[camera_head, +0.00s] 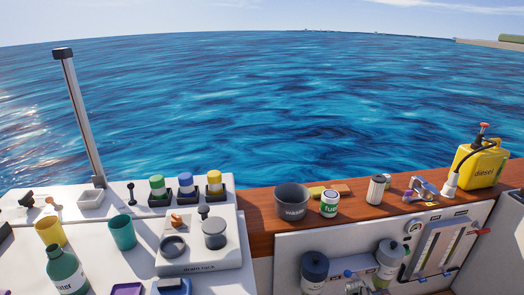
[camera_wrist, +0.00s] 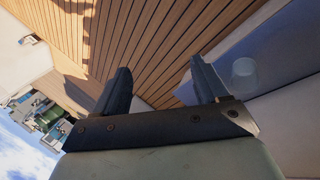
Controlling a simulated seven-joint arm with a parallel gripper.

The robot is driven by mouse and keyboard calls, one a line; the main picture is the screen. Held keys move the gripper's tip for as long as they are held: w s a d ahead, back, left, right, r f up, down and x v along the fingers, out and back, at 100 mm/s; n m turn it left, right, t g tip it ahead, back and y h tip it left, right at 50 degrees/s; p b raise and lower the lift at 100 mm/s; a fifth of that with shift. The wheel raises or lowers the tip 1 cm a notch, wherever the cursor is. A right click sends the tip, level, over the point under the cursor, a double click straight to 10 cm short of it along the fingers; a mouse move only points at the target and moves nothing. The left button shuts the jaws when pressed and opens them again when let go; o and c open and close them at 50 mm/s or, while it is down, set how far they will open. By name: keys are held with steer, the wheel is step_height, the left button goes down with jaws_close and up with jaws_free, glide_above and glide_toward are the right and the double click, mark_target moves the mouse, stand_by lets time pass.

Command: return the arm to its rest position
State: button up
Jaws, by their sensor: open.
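My gripper (camera_wrist: 160,88) shows in the wrist view with its two dark fingers spread apart. Nothing is between the fingers. Beyond them lies wooden deck planking (camera_wrist: 150,40), with a white surface to the right. My gripper and arm do not show in the head view, so where the gripper is relative to the counter objects cannot be told from there.
A wooden ledge (camera_head: 258,208) holds a grey waste bucket (camera_head: 291,203), a fuel filter can (camera_head: 329,204) and a yellow diesel can (camera_head: 478,165). Left, a white counter holds a drain rack (camera_head: 205,262), cups and a green bottle (camera_head: 66,271). A tall post (camera_head: 80,115) rises behind.

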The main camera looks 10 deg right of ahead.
steer(key=s+a+f+n+g+y, duration=0.1)
steer(key=s+a+f+n, duration=0.2)
steer(key=s+a, duration=0.3)
steer(key=s+a+f+n+g+y, duration=0.1)
steer(key=s+a+f+n, duration=0.2)
steer(key=s+a, duration=0.4)
steer(key=s+a+f+n+g+y, duration=0.1)
steer(key=s+a+f+n, duration=0.2)
steer(key=a, duration=1.4)
steer(key=s, duration=0.4)
steer(key=shift+a+y, duration=0.35)
steer(key=shift+y, duration=0.05)
